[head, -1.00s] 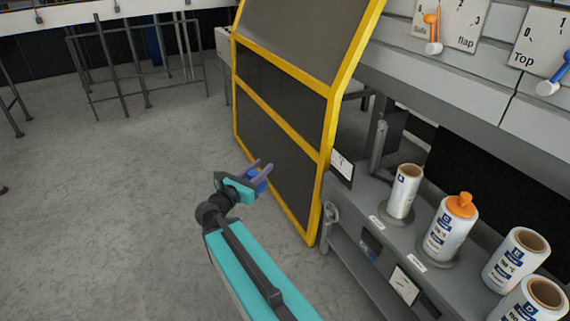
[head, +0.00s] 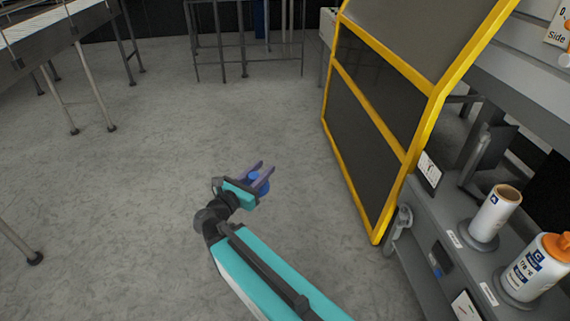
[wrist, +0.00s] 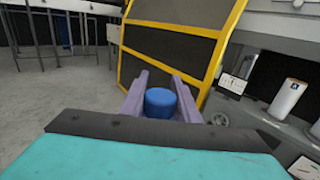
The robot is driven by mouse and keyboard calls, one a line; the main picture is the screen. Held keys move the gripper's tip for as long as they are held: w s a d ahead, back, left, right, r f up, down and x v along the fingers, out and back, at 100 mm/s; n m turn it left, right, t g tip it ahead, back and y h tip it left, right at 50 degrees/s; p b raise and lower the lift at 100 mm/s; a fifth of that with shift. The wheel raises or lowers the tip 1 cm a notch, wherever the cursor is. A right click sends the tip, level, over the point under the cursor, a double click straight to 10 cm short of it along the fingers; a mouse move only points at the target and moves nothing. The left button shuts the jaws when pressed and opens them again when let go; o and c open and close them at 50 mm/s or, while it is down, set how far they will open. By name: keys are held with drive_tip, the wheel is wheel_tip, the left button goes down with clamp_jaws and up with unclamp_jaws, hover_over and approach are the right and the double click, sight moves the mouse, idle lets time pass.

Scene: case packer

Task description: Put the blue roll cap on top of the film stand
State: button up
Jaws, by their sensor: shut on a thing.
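My gripper (head: 264,179) is shut on the blue roll cap (head: 259,184) and holds it in the air over the open floor, left of the machine. In the wrist view the blue cap (wrist: 160,102) sits between the two purple fingers. Each rests on a round base. I cannot tell which of these the film stand is. My gripper is well apart from them.
A yellow-framed dark guard door (head: 385,110) stands between my gripper and the back of the machine. The grey shelf edge (head: 420,238) juts out at the right. Metal-legged conveyors (head: 60,50) stand at the back left. The floor (head: 130,200) around my arm is clear.

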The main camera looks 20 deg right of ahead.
sight(250, 174)
drive_tip(key=shift+n+t+y, duration=0.3)
drive_tip(key=a, duration=0.4)
drive_tip(key=shift+s+a+f, duration=0.1)
drive_tip(key=shift+s+a, duration=0.05)
drive_tip(key=shift+s, duration=0.05)
